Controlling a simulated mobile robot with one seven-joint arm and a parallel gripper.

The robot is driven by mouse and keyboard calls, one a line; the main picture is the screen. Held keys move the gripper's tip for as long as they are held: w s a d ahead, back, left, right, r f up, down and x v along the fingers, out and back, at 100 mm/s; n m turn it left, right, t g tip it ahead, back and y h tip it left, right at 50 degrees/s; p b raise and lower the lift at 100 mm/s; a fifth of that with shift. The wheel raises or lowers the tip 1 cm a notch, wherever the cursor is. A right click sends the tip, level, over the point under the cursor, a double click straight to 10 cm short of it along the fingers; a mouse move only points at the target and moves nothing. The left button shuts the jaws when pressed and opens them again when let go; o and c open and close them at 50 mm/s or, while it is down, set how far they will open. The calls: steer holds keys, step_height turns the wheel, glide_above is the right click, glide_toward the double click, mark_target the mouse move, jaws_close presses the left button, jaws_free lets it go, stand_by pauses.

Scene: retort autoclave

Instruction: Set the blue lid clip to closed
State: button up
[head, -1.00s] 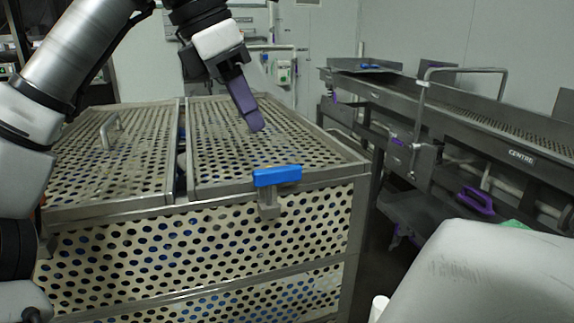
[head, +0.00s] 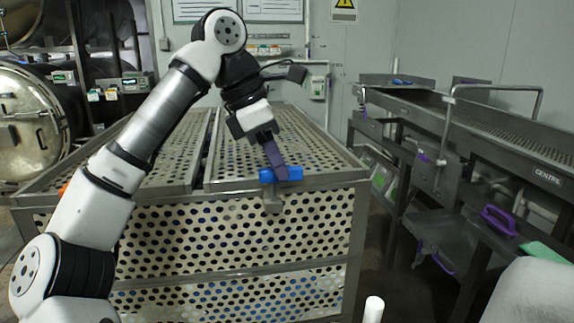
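The blue lid clip (head: 293,174) sits on the front top rim of a perforated metal basket (head: 230,232), towards its right side. A metal bracket (head: 272,199) hangs below the blue part on the basket's front. My gripper (head: 278,168) reaches down from above, and its purple fingers overlap the middle of the blue part. The fingers look close together, but I see them edge-on, so the gap between them does not show. I cannot tell whether they touch the clip or are just in front of or behind it.
The perforated lid (head: 310,150) lies flat on the basket. A dark metal conveyor (head: 480,124) with a rail stands at the right, with a purple-handled item (head: 499,220) below it. A round vessel door (head: 28,125) is at the far left. A white post (head: 373,310) rises in front.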

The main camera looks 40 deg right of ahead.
steer(key=shift+d+f, duration=0.15)
steer(key=shift+f, duration=0.25)
jaws_close()
